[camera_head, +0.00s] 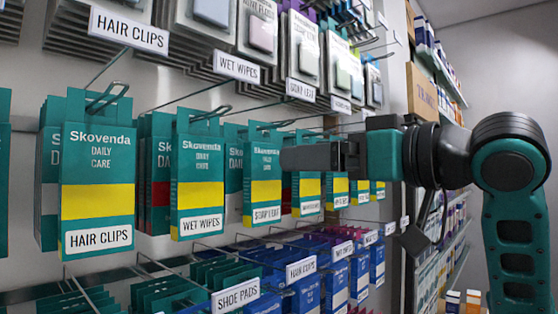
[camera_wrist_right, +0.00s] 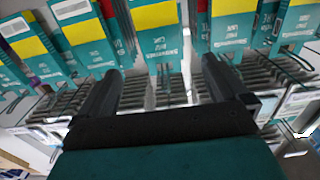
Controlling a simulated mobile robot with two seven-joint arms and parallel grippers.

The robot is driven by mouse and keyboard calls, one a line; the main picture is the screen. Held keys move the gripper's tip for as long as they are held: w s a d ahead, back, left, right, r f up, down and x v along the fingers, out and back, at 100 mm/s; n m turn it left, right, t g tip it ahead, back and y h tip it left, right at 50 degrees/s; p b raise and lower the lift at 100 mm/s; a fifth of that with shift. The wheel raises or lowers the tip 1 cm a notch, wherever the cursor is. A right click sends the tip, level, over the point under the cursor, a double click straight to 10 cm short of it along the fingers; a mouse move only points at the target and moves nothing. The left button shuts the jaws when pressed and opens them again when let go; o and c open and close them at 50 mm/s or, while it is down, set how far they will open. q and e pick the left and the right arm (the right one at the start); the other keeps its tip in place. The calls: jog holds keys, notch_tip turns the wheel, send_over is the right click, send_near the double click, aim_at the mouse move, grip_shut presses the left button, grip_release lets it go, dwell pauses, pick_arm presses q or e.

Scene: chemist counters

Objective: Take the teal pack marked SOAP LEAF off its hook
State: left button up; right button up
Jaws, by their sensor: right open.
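The teal pack marked SOAP LEAF (camera_head: 262,168) hangs upright on its hook in the head view, with a yellow band and a white label low on it. My right gripper (camera_head: 290,158) reaches in from the right, its fingertips at the pack's upper right edge in the picture. In the right wrist view the gripper (camera_wrist_right: 160,68) is open, with its fingers apart. A teal pack with a yellow band (camera_wrist_right: 160,38) shows beyond and between the fingers, upside down. Its label is cut off, so I cannot tell which pack it is. Nothing is held. My left gripper is out of view.
Similar teal packs marked WET WIPES (camera_head: 197,175) and HAIR CLIPS (camera_head: 97,175) hang to the left. More teal packs (camera_head: 306,192) hang to the right, partly behind my gripper. Grey packs (camera_head: 302,50) hang above and blue packs (camera_head: 300,295) below.

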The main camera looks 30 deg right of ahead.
aim_at(268, 157)
jog(key=p+x, duration=0.1)
jog(key=x, duration=0.9)
jog(key=shift+w+a+p, duration=0.1)
jog(key=shift+w+p, duration=0.05)
jog(key=shift+p, duration=0.2)
jog(key=shift+w+a, duration=0.15)
jog(key=shift+w, duration=0.25)
jog(key=shift+c, duration=0.5)
jog(key=shift+c, duration=0.6)
jog(key=c, duration=0.8)
jog(key=shift+r, duration=0.35)
